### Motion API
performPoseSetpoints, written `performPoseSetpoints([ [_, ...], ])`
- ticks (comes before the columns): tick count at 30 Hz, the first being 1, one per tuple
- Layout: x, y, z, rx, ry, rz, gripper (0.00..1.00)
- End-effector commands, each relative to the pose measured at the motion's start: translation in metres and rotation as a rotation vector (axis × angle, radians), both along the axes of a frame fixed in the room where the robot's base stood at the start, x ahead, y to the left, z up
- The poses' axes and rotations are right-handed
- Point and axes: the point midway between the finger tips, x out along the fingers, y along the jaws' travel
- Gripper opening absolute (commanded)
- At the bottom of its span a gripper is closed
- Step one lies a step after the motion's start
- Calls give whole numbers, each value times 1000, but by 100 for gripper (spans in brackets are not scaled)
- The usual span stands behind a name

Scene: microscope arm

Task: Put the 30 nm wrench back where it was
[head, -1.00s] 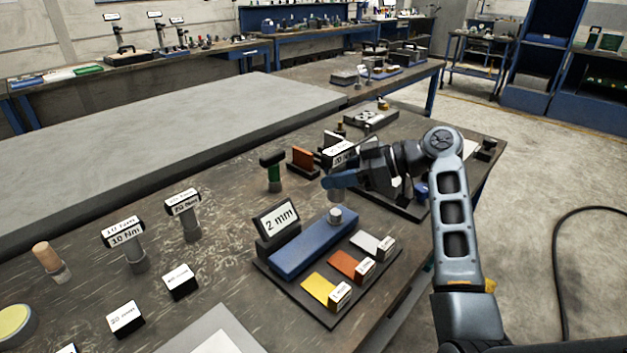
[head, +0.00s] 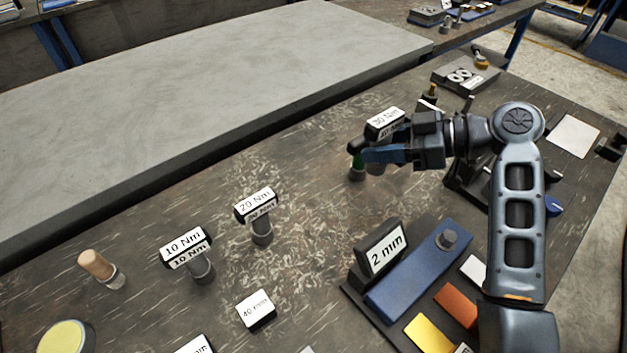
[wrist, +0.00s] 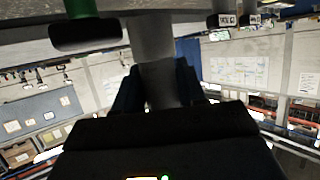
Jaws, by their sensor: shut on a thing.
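My gripper (head: 384,155) is shut on the 30 Nm wrench (head: 385,122), whose black-and-white label head stands above the blue fingers. Its grey shaft (wrist: 153,60) runs between the fingers in the wrist view. The wrench looks about upright; the fingers hide part of its shaft, and I cannot tell how far its lower end is from the table. The 10 Nm wrench (head: 187,247) and the 20 Nm wrench (head: 256,205) stand upright in a row to the left on the table.
A green-shafted tool with a black head (head: 357,161) stands very close to the left of my gripper. Table between the 20 Nm wrench and the green tool is clear.

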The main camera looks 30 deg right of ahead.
Motion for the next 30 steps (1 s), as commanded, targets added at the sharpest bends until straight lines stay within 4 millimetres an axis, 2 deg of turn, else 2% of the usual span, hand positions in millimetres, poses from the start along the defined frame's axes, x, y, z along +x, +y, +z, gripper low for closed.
performPoseSetpoints([
  [15,44,85,-55,1,1,5,0],
  [23,53,100,-69,1,0,2,0],
  [30,53,100,-99,2,2,0,0],
])
